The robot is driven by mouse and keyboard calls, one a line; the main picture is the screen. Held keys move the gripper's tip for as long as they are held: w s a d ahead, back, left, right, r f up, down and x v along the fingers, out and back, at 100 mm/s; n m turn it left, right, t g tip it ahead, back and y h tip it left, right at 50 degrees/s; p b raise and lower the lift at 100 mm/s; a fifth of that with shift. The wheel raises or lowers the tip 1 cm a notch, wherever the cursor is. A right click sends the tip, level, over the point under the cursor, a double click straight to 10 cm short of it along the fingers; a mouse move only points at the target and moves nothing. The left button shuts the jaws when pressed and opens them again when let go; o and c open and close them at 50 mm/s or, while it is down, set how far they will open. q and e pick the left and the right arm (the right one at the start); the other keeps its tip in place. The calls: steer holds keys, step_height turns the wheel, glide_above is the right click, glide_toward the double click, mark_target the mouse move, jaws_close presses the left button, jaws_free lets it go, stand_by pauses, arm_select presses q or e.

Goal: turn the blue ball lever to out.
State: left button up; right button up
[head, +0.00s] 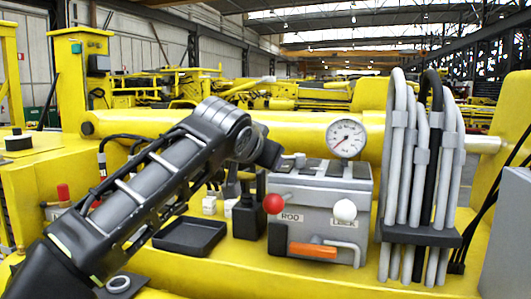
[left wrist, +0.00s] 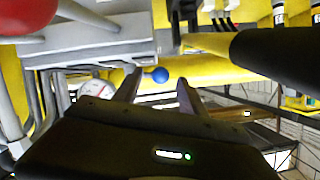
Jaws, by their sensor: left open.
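The blue ball (left wrist: 160,75) of the lever shows in the left wrist view, just beyond and between the two fingertips. My left gripper (left wrist: 158,80) is open, with one finger on each side of the ball in that view. I cannot tell whether a finger touches it. In the head view my left arm reaches in from the left to the left end of the grey valve box (head: 315,210); the blue ball is not visible there. The lever's rod and any out marking cannot be made out. My right gripper is not in view.
The box carries a red ball lever (head: 274,204) labelled ROD, a white ball lever (head: 345,211) and an orange handle (head: 313,251). A gauge (head: 346,138) stands above it. Hoses (head: 420,170) rise at the right. A black tray (head: 190,236) and black bottle (head: 248,216) stand left.

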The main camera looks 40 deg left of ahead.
arm_select(q)
steer(key=shift+x, duration=1.1)
steer(key=shift+c, duration=0.2)
jaws_close()
steer(key=shift+r, duration=0.1)
steer(key=shift+s, duration=0.1)
